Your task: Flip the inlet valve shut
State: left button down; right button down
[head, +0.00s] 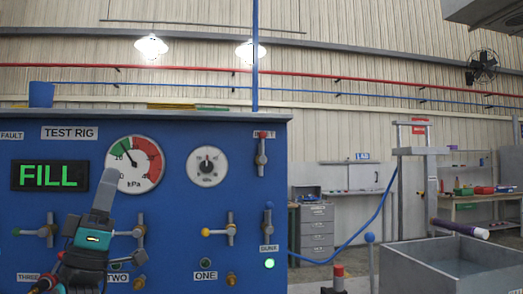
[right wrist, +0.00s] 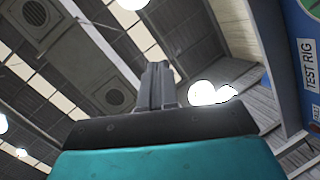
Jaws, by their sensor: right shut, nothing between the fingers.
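The blue test rig panel (head: 170,215) fills the left half of the head view. The inlet valve (head: 261,155) appears to be the red-tipped one at its upper right, with its lever upright and its tip overlapping a small label that is hard to read. My right gripper (head: 105,182) is shut and empty, pointing up in front of the panel's left part, below the large gauge and well left of that valve. In the right wrist view its closed fingers (right wrist: 155,85) stand against the ceiling. My left gripper is not in view.
Yellow-handled (head: 218,231) and blue-handled (head: 268,222) valves sit lower on the panel. A green FILL display (head: 50,175) is at left. A blue hose (head: 345,245) hangs right of the panel, near a grey tank (head: 405,262).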

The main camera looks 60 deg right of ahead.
aim_at(263, 135)
jog(key=l, duration=0.7)
jog(key=k+l, duration=0.1)
jog(key=l, duration=0.6)
